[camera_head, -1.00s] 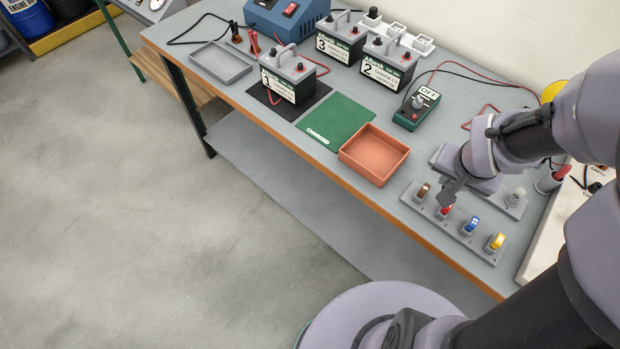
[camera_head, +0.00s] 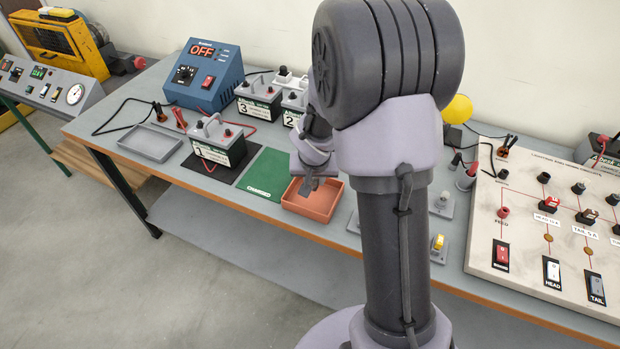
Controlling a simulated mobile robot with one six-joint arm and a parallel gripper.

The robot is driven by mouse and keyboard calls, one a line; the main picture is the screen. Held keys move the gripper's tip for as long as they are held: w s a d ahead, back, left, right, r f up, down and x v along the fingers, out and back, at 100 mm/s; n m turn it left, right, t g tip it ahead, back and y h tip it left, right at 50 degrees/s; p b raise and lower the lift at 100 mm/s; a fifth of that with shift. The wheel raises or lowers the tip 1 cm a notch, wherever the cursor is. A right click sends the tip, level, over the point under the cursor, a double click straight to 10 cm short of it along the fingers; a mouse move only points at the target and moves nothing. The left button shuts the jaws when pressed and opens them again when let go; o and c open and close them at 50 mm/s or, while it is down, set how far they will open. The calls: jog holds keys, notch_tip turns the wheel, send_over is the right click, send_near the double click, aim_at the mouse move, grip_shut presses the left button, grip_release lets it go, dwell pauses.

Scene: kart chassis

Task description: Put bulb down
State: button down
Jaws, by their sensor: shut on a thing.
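My gripper (camera_head: 309,186) points down over the orange-red tray (camera_head: 325,214), near its back left part. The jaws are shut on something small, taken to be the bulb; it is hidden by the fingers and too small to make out. I cannot tell how far the fingertips are above the tray floor. The visible part of the tray looks empty. Another small clear bulb (camera_head: 443,198) sits in a grey holder to the right of my arm.
A green mat (camera_head: 264,176) lies left of the tray, then battery 1 (camera_head: 219,146) on a black mat. A grey tray (camera_head: 150,144) is farther left. A yellow fuse (camera_head: 438,243) and a circuit board (camera_head: 540,240) stand right. My arm hides the table's middle.

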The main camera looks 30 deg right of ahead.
aim_at(313, 183)
notch_tip(313, 183, down, 4)
jog(key=b, duration=0.2)
jog(key=shift+w+b, duration=0.15)
jog(key=shift+b, duration=0.25)
jog(key=shift+r, duration=0.25)
jog(key=shift+f, duration=0.2)
jog(key=c, duration=1.2)
grip_release()
jog(key=shift+c, duration=0.2)
